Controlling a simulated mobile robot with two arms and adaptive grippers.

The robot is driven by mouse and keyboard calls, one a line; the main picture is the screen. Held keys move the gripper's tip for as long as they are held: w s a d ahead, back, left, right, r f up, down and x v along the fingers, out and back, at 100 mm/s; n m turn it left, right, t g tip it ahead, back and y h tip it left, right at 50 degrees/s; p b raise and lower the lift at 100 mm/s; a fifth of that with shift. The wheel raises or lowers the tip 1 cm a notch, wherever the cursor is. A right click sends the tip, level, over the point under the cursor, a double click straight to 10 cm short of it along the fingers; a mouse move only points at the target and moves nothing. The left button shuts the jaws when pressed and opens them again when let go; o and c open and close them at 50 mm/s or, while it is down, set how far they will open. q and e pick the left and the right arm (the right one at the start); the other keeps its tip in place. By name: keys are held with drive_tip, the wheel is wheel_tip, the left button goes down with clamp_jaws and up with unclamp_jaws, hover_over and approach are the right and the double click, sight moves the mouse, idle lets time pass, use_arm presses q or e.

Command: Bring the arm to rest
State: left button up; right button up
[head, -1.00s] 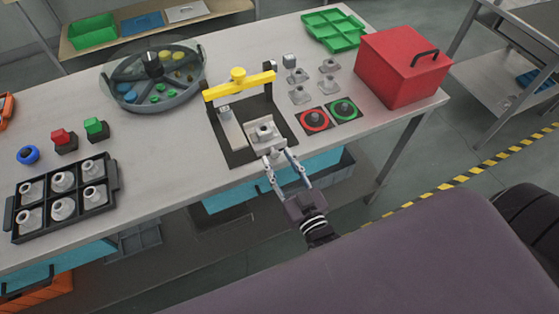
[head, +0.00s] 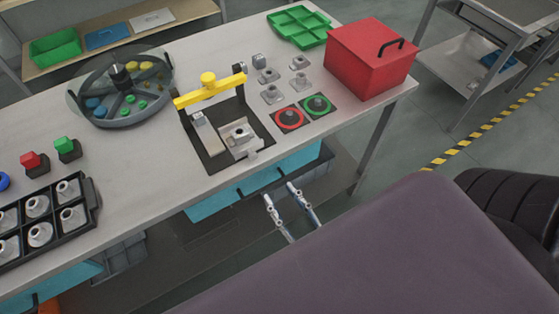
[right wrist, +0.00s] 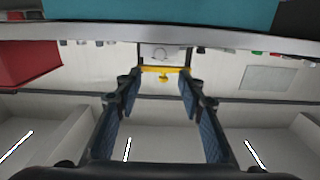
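My right gripper (head: 283,198) is in front of the table's front edge, apart from the table, with its two fingers spread and nothing between them. In the right wrist view its fingers (right wrist: 158,88) are also apart and empty. The fixture with the yellow bar (head: 210,88) stands on the table behind it, with a grey metal part (head: 239,136) seated on its dark base. The yellow bar also shows in the right wrist view (right wrist: 163,72). My left gripper is not in either view.
The table (head: 150,167) holds a round lidded tank (head: 122,95), a black tray of metal parts (head: 90,212), red and green round pads (head: 289,117), a red box (head: 370,62) and a green tray (head: 301,27). Teal bins (head: 215,203) sit below.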

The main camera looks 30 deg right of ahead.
idle(0.3)
drive_tip(key=s+a+f+n+g+y+b, duration=0.1)
drive_tip(key=s+f+g, duration=0.25)
drive_tip(key=f, duration=1.15)
drive_tip(key=s+a+f+g+b, duration=0.1)
drive_tip(key=s+f+g, duration=0.25)
drive_tip(key=f, duration=1.15)
drive_tip(key=s+d+f+g+b, duration=0.1)
drive_tip(key=s+d+f+g, duration=0.3)
drive_tip(key=s+f, duration=0.5)
drive_tip(key=s+d+f+n+g+h, duration=0.1)
drive_tip(key=s+d+f+g, duration=0.2)
drive_tip(key=s+f+g, duration=0.3)
drive_tip(key=s+f, duration=0.4)
drive_tip(key=f, duration=0.1)
drive_tip(key=shift+d+f+h+b, duration=0.3)
drive_tip(key=shift+d+b, duration=0.05)
